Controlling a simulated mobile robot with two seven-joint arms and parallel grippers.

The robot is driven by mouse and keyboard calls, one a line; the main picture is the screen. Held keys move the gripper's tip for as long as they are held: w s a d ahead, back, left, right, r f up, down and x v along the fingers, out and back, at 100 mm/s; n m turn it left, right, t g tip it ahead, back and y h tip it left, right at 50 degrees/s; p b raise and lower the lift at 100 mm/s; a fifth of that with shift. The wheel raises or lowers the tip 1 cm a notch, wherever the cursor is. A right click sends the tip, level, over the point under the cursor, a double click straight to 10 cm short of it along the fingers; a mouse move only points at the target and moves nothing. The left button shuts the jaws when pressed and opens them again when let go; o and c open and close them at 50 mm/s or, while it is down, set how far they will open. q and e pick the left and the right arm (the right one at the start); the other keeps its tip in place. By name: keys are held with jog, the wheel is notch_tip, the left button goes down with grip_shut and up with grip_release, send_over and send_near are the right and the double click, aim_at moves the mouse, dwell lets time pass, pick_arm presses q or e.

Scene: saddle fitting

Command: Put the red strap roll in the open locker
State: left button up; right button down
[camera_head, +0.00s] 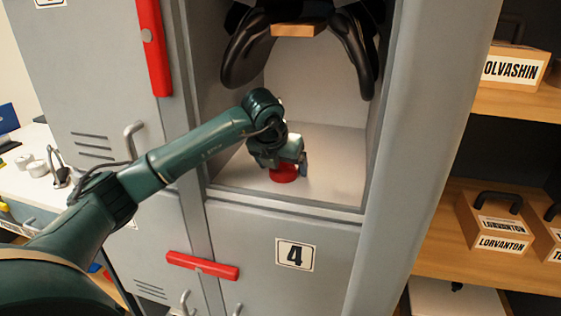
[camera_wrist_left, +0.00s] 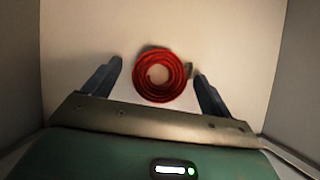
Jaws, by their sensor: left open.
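The red strap roll (camera_head: 284,175) lies on the floor of the open locker (camera_head: 335,160), near its front edge. In the left wrist view the roll (camera_wrist_left: 160,76) shows as a coiled ring with a round hole, lying flat. My left gripper (camera_head: 288,168) is inside the locker, just above the roll. Its two dark fingers (camera_wrist_left: 158,84) are spread, one on each side of the roll, with a gap on the left; the right finger is close to the roll's strap end. In the head view the gripper partly hides the roll. My right gripper is not in view.
A dark saddle (camera_head: 350,50) hangs on a wooden support (camera_head: 299,30) in the locker's upper part. A closed locker door marked 4 (camera_head: 295,254) is below. Red bars (camera_head: 202,265) sit on the doors. Shelves with wooden boxes (camera_head: 495,222) stand to the right.

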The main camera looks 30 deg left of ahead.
pick_arm(q)
jog(key=shift+r, duration=0.25)
jog(key=shift+s+r, duration=0.2)
jog(key=shift+s, duration=0.05)
jog(key=s+b, duration=0.1)
jog(key=s, duration=0.2)
jog(key=s+d+b, duration=0.1)
jog(key=s, duration=0.3)
jog(key=s+b, duration=0.1)
jog(key=s, duration=0.2)
jog(key=shift+s+d, duration=0.25)
jog(key=shift+d, duration=0.05)
jog(key=shift+s+d+r, duration=0.1)
jog(key=shift+s+r, duration=0.05)
jog(key=shift+s, duration=0.6)
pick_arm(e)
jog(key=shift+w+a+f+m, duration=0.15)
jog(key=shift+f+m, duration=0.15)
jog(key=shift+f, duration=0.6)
